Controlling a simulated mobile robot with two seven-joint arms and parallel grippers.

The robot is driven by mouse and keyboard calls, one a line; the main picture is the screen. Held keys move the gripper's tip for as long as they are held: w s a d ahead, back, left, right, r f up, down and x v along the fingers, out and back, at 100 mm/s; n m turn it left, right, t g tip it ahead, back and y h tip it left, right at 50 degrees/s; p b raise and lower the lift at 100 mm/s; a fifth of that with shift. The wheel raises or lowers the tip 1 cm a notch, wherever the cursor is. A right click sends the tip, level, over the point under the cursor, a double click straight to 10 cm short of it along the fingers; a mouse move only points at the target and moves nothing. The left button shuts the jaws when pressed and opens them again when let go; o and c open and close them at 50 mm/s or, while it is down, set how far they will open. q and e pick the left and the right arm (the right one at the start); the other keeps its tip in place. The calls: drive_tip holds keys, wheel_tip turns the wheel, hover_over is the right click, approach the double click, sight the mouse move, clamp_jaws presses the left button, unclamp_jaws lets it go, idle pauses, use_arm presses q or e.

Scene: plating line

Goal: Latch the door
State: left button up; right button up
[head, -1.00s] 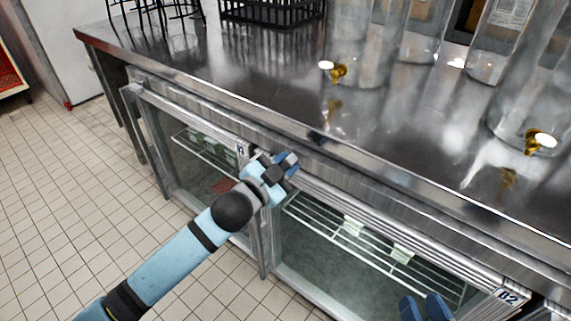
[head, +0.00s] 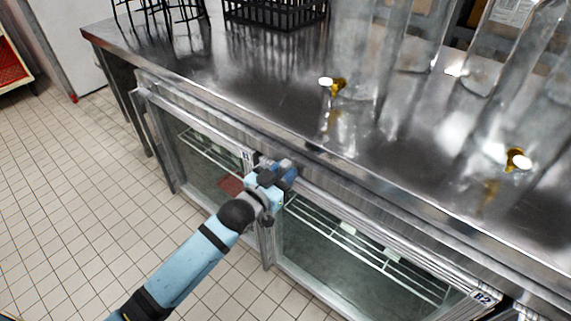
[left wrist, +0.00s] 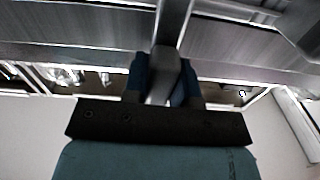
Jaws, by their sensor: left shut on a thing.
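Two glass doors with metal frames sit under a steel counter: a left door (head: 204,170) and a right door (head: 360,262) labelled B2. My left gripper (head: 284,170) is at the top rail where the two doors meet, just below the counter edge. In the left wrist view its blue fingers (left wrist: 163,82) are shut on a narrow metal bar (left wrist: 172,28), seemingly a handle or latch part. The hand hides this part in the head view. I cannot tell whether either door stands slightly ajar. My right gripper is not in view.
The steel counter (head: 240,75) carries clear dispensers (head: 362,60) with gold taps (head: 334,86), a black crate (head: 275,12) and a black wire rack (head: 160,12). Wire shelves show behind the glass. The tiled floor (head: 80,200) at left is open.

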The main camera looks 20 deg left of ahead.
use_arm(q)
drive_tip(key=shift+n, duration=0.4)
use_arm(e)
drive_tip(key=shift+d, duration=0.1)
use_arm(q)
drive_tip(key=o, duration=0.9)
drive_tip(key=shift+p, duration=0.3)
drive_tip(key=p+v, duration=0.1)
drive_tip(key=v, duration=1.3)
drive_tip(key=shift+w, duration=0.1)
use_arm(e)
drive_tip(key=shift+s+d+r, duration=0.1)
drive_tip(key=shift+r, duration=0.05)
